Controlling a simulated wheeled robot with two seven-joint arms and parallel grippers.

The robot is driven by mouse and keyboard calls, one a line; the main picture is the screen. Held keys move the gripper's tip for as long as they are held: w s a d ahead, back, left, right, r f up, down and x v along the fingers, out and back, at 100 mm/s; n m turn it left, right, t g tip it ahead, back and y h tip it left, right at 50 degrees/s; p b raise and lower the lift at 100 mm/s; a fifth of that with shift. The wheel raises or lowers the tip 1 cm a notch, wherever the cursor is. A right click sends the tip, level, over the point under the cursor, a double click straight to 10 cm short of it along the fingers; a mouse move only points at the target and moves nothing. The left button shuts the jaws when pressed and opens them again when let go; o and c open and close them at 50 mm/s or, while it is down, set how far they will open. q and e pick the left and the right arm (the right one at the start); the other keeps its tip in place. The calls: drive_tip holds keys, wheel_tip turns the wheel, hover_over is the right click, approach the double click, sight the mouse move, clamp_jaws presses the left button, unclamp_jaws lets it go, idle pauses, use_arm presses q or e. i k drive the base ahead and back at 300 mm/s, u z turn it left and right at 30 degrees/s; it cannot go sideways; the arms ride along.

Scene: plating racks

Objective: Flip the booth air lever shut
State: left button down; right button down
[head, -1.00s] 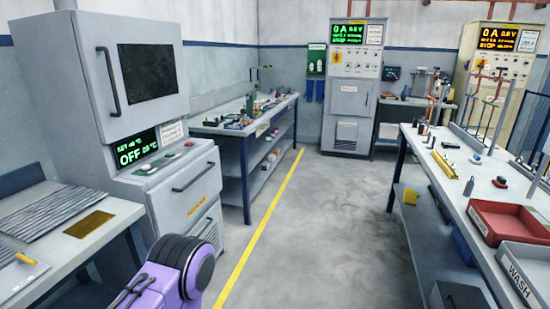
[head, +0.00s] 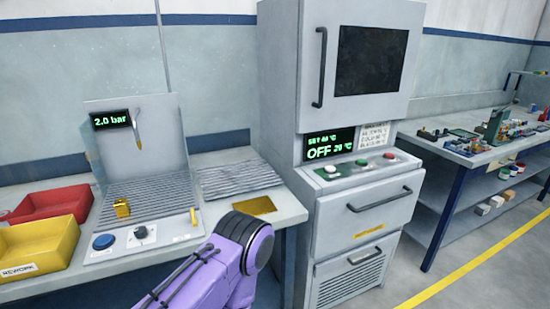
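The booth (head: 137,120) stands on the bench at left, a grey open cabinet with a slatted floor. Its display (head: 111,119) reads 2.0 bar in green. A small yellow-handled lever (head: 193,217) stands at the front right of its base, its handle pointing up in the picture. A blue button (head: 103,242) and a dark knob (head: 140,232) are on the front panel. A brass-coloured block (head: 121,208) sits on the slats, and a slim brass-tipped nozzle (head: 137,130) hangs at the back. A purple link of my arm shows at bottom centre; neither gripper shows.
A red bin (head: 50,201) and a yellow REWORK bin (head: 45,242) stand left of the booth. A ribbed grey mat (head: 238,177) and a brass plate (head: 254,206) lie to its right. A tall oven cabinet (head: 352,215) reading OFF closes off the right end.

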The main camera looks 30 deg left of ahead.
sight(191, 213)
drive_tip(key=u, duration=1.05)
drive_tip(key=i, duration=0.9)
drive_tip(key=u, duration=0.8)
